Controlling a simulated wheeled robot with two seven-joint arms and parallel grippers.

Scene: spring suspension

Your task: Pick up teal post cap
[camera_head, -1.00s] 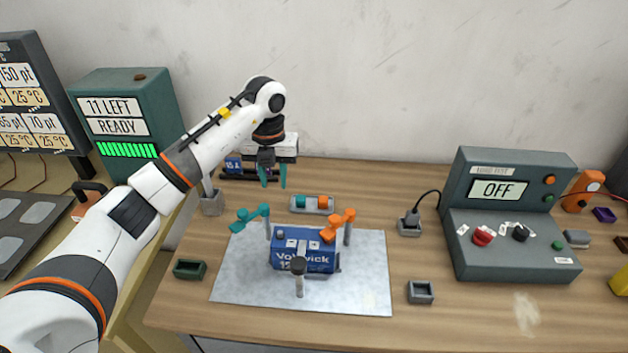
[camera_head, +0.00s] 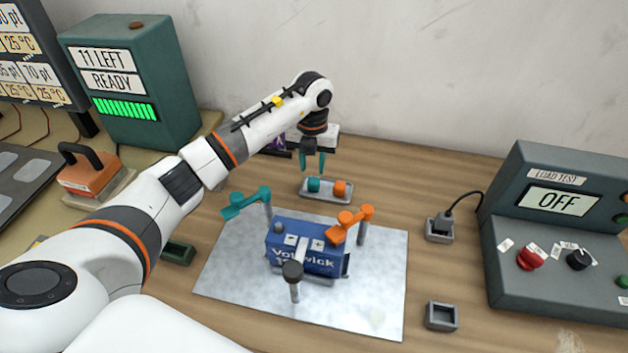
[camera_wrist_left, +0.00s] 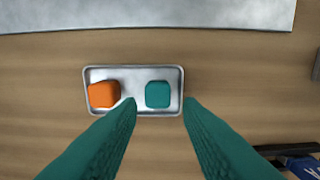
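The teal post cap (camera_head: 314,185) sits on the left side of a small grey tray (camera_head: 327,198), beside an orange cap (camera_head: 340,188). In the left wrist view the teal cap (camera_wrist_left: 158,94) lies on the right side of the tray (camera_wrist_left: 127,71), with the orange cap (camera_wrist_left: 103,94) to its left. My left gripper (camera_head: 314,168) is open, with teal fingers pointing down above the teal cap. In the wrist view its fingertips (camera_wrist_left: 160,104) lie either side of the teal cap, with nothing held. My right gripper is out of view.
A blue battery block (camera_head: 303,251) stands on a metal plate (camera_head: 229,279) in front of the tray. A teal clamp (camera_head: 247,201) and an orange clamp (camera_head: 351,220) rise on posts near it. A grey control box (camera_head: 558,246) reading OFF stands at right.

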